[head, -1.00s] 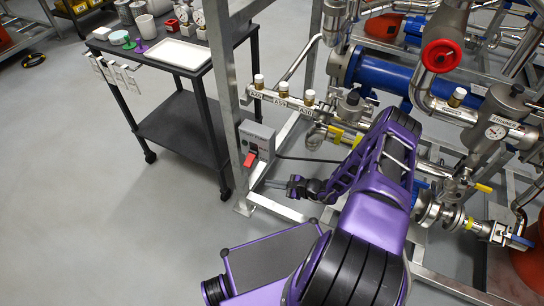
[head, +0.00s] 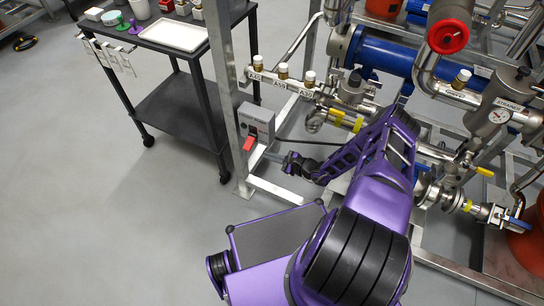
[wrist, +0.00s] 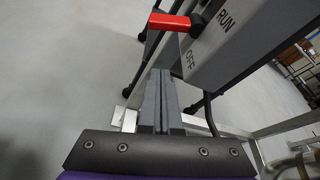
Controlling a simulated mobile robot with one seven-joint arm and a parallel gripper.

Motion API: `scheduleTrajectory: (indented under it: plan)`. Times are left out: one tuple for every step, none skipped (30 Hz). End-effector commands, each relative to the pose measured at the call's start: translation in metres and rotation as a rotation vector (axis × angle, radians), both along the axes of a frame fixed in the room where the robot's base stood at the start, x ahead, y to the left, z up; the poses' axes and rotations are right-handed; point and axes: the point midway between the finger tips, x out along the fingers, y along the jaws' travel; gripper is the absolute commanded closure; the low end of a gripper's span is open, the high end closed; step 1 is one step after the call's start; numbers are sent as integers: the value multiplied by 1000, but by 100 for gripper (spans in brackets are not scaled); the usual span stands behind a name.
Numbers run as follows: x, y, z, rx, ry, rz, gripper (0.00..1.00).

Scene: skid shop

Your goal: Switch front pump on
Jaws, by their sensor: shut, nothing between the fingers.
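A grey switch box (head: 257,120) is fixed to the frame post, with a red lever (head: 249,143) jutting from its lower front. In the wrist view the red lever (wrist: 170,22) sticks out to the left from the box face (wrist: 240,45), which reads RUN and OFF. The lever lies nearer the upper part of that view, and I cannot tell exactly which mark it is at. My gripper (head: 272,157) is just below and right of the lever, apart from it. In the wrist view my gripper's fingers (wrist: 160,78) are together and empty, below the lever.
The metal skid frame (head: 229,90) stands right beside the box. A black cart (head: 180,105) with a white tray (head: 174,35) is to the left. A blue pump body (head: 385,50), pipes and valves fill the right. A cable runs from the box. Open floor (head: 90,220) lies front left.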

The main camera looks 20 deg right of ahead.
Motion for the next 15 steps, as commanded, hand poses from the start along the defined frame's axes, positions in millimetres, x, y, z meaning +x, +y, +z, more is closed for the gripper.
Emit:
scheduleTrajectory:
  plan:
    - [8,9,-6,1,0,2,100]
    - [14,12,-8,1,-1,3,100]
    - [20,18,-11,1,0,4,100]
    - [25,21,-13,1,-1,3,100]
    - [30,26,-15,1,0,3,100]
    - [37,30,-18,0,0,2,100]
    - [41,34,-20,0,0,3,100]
    - [46,37,-21,-1,-1,3,100]
    - [49,39,-16,1,0,1,100]
    - [46,39,-7,1,1,0,100]
    - [44,40,-3,2,2,-1,100]
    - [42,41,2,2,1,-1,100]
    - [41,42,5,2,1,-1,100]
    - [40,44,8,2,2,0,100]
    - [39,44,11,2,1,-1,100]
